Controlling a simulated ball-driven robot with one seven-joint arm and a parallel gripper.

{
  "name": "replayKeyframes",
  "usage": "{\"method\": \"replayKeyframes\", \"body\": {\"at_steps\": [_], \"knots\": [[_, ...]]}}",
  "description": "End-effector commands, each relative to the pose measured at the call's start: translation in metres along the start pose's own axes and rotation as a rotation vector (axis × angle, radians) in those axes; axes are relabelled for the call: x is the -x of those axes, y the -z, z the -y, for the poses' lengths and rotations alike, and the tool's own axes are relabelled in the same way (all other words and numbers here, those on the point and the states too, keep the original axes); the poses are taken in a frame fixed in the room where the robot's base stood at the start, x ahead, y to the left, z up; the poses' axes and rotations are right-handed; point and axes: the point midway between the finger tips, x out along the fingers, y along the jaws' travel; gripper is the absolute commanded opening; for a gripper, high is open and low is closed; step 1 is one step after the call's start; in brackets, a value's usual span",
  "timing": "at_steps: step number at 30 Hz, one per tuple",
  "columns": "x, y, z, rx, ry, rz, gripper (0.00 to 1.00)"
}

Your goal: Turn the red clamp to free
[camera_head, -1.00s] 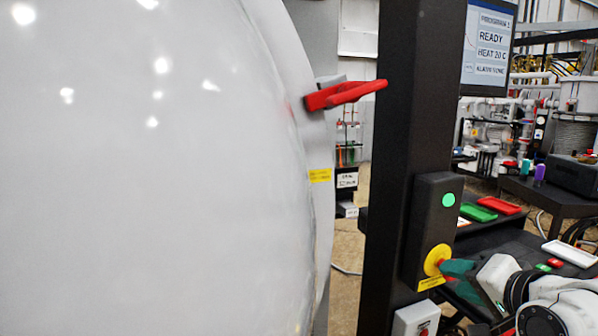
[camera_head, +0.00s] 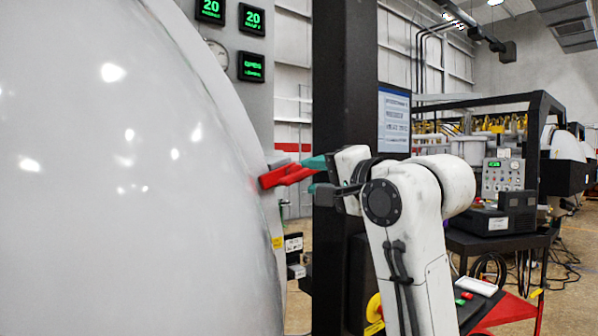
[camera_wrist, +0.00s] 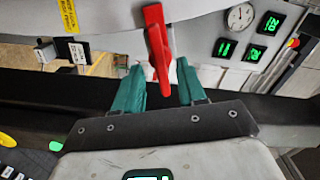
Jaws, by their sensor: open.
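The red clamp (camera_head: 285,175) is a handle on the rim of the large white dome (camera_head: 120,230), sticking out to the right in the head view. In the wrist view the clamp (camera_wrist: 157,42) points down toward my gripper, its lower end between the fingertips. My gripper (camera_head: 316,175) has teal fingers and is at the clamp's free end. In the wrist view my gripper (camera_wrist: 161,72) is open, one finger on each side of the handle, with a gap visible at each side. Whether a finger touches the clamp is unclear in the head view.
A black column (camera_head: 340,70) stands just behind my gripper. A yellow button (camera_head: 374,308) is low on the column. Digital displays (camera_head: 251,67) and a gauge sit on the wall behind the dome. A table with a white tray (camera_head: 477,286) is at the right.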

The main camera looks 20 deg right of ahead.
Motion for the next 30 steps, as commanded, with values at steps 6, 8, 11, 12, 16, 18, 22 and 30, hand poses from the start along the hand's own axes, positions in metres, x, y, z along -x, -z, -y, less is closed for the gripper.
{"method": "replayKeyframes", "body": {"at_steps": [6, 8, 11, 12, 16, 18, 22, 30], "knots": [[-0.035, 0.001, 0.001, 0.000, -0.002, 0.001, 0.40], [-0.041, 0.000, 0.001, 0.001, -0.003, 0.001, 0.40], [-0.048, 0.000, 0.000, 0.001, -0.002, 0.000, 0.40], [-0.049, 0.000, 0.000, 0.001, -0.002, 0.000, 0.40], [-0.051, 0.000, 0.000, 0.002, 0.000, 0.000, 0.40], [-0.051, 0.000, 0.000, 0.001, 0.000, 0.000, 0.40], [-0.051, 0.000, 0.000, 0.001, 0.000, 0.000, 0.39], [-0.051, 0.000, 0.000, 0.001, 0.000, 0.000, 0.13]]}}
